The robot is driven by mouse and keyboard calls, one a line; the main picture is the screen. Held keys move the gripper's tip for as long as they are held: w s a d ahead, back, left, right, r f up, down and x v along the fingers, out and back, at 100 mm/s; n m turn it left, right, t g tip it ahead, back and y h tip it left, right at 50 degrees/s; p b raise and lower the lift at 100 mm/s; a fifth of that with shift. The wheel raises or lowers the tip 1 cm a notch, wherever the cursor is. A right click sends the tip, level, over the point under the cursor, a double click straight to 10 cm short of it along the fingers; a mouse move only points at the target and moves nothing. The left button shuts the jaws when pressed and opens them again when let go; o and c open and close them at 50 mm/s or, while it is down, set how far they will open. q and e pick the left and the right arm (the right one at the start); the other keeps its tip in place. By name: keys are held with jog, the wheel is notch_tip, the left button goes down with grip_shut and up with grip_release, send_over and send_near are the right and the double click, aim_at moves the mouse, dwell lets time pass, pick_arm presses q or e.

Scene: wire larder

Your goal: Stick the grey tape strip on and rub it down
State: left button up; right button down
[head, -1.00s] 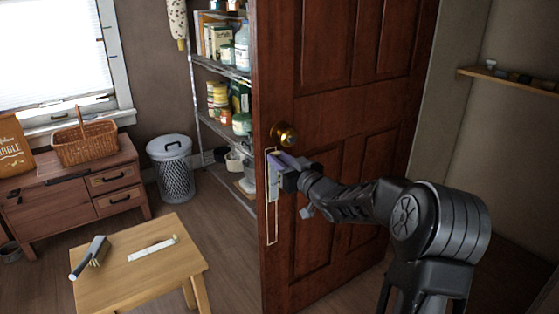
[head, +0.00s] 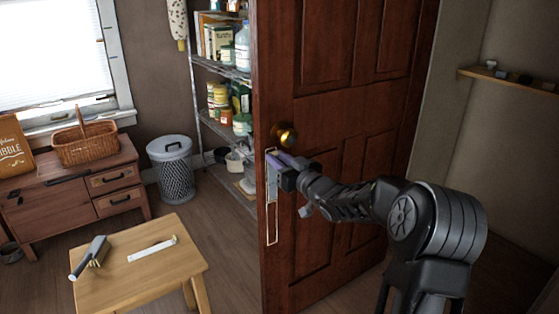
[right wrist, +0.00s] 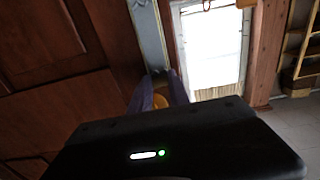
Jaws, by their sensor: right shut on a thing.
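The grey tape strip (head: 271,186) runs downward from my right fingertips, inside a thin pale outline (head: 271,235) at the near edge of the brown door (head: 325,75). My right gripper (head: 277,161) is shut on its upper end, just below the brass knob (head: 285,135). I cannot tell whether the strip touches the door. In the right wrist view the strip (right wrist: 148,32) reaches beyond the purple fingers (right wrist: 156,88), with something yellow-orange showing between them. A whitish strip (head: 152,249) lies on the small table. My left gripper is out of view.
The small wooden table (head: 180,272) stands at front left with a brush-like tool (head: 91,257) on it. A wire shelf (head: 220,70) with jars stands behind the door edge. A lidded bin (head: 172,172) and a drawer unit (head: 75,200) are further left. Bare floor lies between table and door.

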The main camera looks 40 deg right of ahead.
jog(key=shift+w, duration=0.25)
jog(key=c, duration=1.2)
grip_release()
jog(key=shift+o, duration=0.2)
jog(key=shift+s, duration=0.1)
jog(key=s, duration=0.7)
jog(key=shift+s+a, duration=0.2)
jog(key=shift+s, duration=0.1)
